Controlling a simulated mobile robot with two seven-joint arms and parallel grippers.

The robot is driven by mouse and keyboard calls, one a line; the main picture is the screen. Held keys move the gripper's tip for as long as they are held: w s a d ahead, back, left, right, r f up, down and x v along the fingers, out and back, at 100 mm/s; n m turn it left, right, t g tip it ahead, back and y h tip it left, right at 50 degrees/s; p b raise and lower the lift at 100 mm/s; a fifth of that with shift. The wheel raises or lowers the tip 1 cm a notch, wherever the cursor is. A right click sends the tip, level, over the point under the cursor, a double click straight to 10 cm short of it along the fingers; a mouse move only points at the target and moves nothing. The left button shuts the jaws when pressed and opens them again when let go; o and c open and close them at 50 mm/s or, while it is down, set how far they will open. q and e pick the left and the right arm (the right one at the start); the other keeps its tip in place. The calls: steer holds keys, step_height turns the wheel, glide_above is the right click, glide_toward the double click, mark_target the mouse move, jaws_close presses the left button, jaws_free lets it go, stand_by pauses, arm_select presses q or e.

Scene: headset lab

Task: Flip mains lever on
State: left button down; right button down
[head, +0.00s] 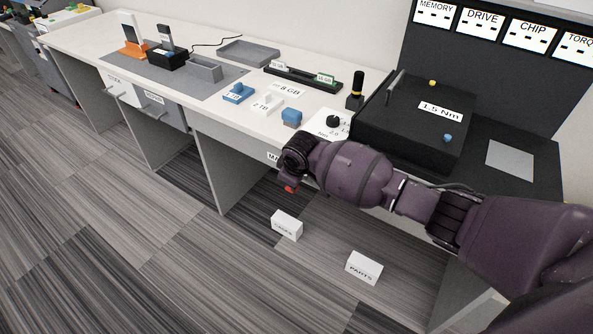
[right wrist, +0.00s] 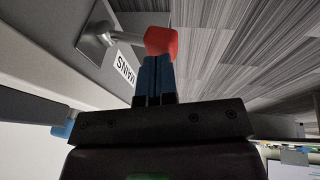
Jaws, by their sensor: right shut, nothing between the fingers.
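The mains lever has a red knob (right wrist: 161,41) on a pale metal shaft that sticks out from a plate (right wrist: 95,38) on the bench front. A label reading MAINS (right wrist: 124,66) is beside it; part of it shows in the head view (head: 272,156). My right gripper (right wrist: 155,60) is shut and empty, with its blue fingertips right at the red knob. I cannot tell whether they touch. In the head view a bit of red (head: 288,189) shows just below my right wrist, which hides the fingers and most of the lever. My left gripper is out of view.
The white bench top (head: 225,112) above holds small blue and white blocks, a dial and a black box (head: 415,125) marked 1.5 Nm. Two white label blocks, one reading PARTS (head: 364,268), show below the bench front. The striped floor in front is clear.

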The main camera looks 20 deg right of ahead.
arm_select(q)
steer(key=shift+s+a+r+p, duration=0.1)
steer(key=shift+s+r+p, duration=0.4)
steer(key=shift+p, duration=0.35)
arm_select(e)
step_height(320, 180, down, 6)
steer(key=s+a+t+h, duration=0.1)
steer(key=t+h, duration=0.2)
steer(key=shift+a+n+h, duration=0.2)
steer(key=shift+n+h, duration=0.1)
steer(key=shift+n, duration=0.1)
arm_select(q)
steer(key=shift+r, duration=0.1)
